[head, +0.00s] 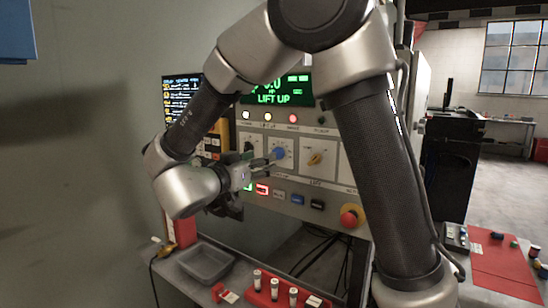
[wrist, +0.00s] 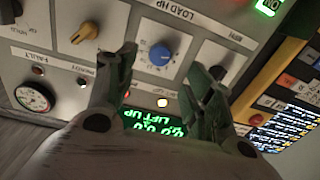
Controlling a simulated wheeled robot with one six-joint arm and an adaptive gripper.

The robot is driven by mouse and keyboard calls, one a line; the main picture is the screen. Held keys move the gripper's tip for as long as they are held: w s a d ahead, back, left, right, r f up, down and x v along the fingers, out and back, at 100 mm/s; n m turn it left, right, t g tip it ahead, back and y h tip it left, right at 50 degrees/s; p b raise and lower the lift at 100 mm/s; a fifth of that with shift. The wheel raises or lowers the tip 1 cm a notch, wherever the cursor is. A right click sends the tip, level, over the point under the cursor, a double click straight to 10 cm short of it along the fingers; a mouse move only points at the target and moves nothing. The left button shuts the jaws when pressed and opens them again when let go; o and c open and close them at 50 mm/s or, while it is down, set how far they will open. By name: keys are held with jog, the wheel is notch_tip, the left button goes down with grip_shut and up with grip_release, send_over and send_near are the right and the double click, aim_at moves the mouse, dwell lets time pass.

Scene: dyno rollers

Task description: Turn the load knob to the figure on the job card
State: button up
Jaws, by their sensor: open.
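The blue load knob (wrist: 161,54) sits on the grey console panel under a "LOAD HP" label, which appears upside down in the wrist view. The knob's pointer setting is too small to read. In the head view the knob (head: 279,153) is just beyond my fingertips. My gripper (wrist: 162,64) is open and faces the panel, with one finger on each side of the knob in the picture. I cannot tell whether either finger touches it. The gripper also shows in the head view (head: 262,163). I cannot make out a job card.
The green display (head: 275,88) reads "LIFT UP". An orange knob (head: 315,158) and a dark knob (wrist: 218,72) flank the blue one. A red emergency button (head: 351,216) is lower right. A grey tray (head: 206,262) and red rack (head: 275,298) stand on the bench below.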

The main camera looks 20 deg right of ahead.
aim_at(278, 154)
jog(key=x, duration=0.7)
jog(key=shift+w+d, duration=0.25)
jog(key=shift+d, duration=0.05)
jog(key=c, duration=1)
